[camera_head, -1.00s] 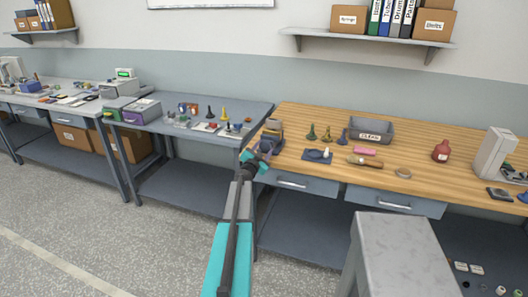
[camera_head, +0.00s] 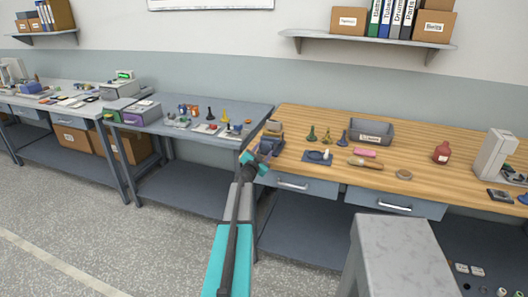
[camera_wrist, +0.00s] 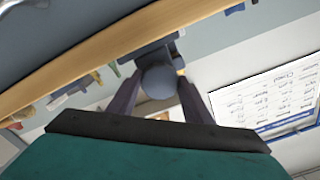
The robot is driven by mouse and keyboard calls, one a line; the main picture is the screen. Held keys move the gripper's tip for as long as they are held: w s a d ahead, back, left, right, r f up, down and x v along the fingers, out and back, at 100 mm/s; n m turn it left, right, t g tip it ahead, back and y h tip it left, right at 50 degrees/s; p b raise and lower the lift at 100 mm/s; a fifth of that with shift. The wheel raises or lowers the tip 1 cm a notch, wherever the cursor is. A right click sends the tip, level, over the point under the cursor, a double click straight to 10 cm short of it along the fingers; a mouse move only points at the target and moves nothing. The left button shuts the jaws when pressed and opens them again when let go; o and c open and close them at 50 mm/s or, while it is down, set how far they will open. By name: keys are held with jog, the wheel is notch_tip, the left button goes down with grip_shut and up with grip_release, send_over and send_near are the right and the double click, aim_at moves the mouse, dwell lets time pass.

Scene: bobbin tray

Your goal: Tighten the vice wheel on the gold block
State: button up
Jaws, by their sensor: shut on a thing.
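The blue-grey vice (camera_head: 270,146) stands at the front left corner of the wooden bench, with the gold block (camera_head: 273,127) in its upper part. My gripper (camera_head: 262,155) reaches the vice from the front. In the wrist view my gripper (camera_wrist: 158,88) has its two dark fingers on either side of the round vice wheel (camera_wrist: 158,80) and is shut on it. The vice body (camera_wrist: 150,54) shows behind the wheel. The jaw faces and most of the block are hidden in the wrist view.
A grey table (camera_head: 190,122) with small items stands left. A grey pedestal (camera_head: 397,240) stands at front right.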

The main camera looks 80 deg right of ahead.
jog(key=shift+w+f, duration=0.2)
jog(key=shift+w, duration=0.05)
jog(key=o, duration=1)
jog(key=shift+o, duration=0.2)
jog(key=shift+s+r, duration=0.1)
jog(key=shift+a, duration=0.15)
jog(key=w+a+b, duration=0.2)
jog(key=a, duration=1.1)
jog(key=shift+w+a+b, duration=0.15)
jog(key=shift+w+b, duration=0.15)
